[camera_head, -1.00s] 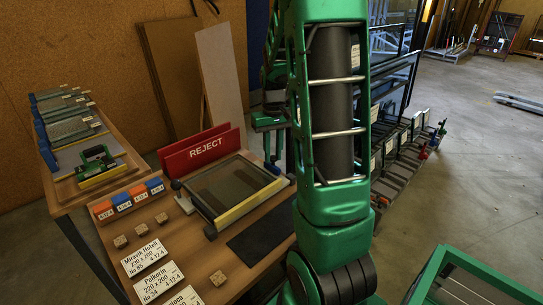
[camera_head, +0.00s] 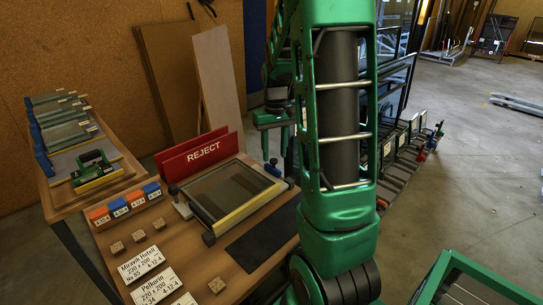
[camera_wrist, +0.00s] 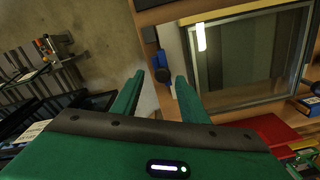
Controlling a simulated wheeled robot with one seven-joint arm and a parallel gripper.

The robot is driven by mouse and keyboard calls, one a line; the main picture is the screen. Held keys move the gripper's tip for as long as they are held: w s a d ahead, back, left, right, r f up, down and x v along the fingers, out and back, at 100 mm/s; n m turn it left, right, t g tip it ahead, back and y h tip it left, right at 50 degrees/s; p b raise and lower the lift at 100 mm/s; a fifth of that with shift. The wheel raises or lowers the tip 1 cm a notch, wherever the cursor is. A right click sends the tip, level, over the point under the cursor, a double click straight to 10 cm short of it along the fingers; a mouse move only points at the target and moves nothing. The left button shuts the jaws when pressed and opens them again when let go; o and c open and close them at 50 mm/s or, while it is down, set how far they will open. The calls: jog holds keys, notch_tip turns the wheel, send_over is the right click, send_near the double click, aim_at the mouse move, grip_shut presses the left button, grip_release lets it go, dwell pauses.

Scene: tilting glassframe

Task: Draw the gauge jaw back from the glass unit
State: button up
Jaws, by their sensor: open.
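The glass unit (camera_head: 238,193) lies flat in a wooden frame with a yellow front edge on the bench. It fills the upper right of the wrist view (camera_wrist: 250,60), inside a grey border. A small blue knob (camera_wrist: 162,66) stands beside the frame, apart from the glass; it seems to belong to the gauge jaw, but I cannot tell for sure. The knob also shows at the frame's back right corner in the head view (camera_head: 273,162). My gripper (camera_wrist: 159,78) is open and empty, its green fingertips either side of the knob in the picture. Contact cannot be told. My arm hides part of this in the head view.
A red REJECT board (camera_head: 203,152) stands behind the frame. Blue and orange blocks (camera_head: 118,207), wooden cubes and label cards (camera_head: 142,262) lie to the left and front. A dark mat (camera_head: 262,238) lies in front of the frame. A rack (camera_head: 400,140) stands to the right.

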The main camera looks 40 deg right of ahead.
aim_at(274, 159)
notch_tip(274, 159, up, 9)
jog(key=shift+r, duration=0.15)
dwell(0.7)
jog(key=s+a+f, duration=0.1)
jog(key=s+a, duration=0.3)
jog(key=s, duration=0.3)
jog(key=s+a+f+m, duration=0.1)
jog(key=s+a, duration=0.4)
jog(key=s, duration=0.3)
jog(key=s+a+f+m, duration=0.1)
jog(key=s+a, duration=0.3)
jog(key=s, duration=0.4)
jog(key=shift+s+a+f, duration=0.25)
jog(key=shift+f, duration=0.15)
jog(key=shift+w, duration=0.1)
jog(key=shift+w+f, duration=0.25)
jog(key=shift+w, duration=0.25)
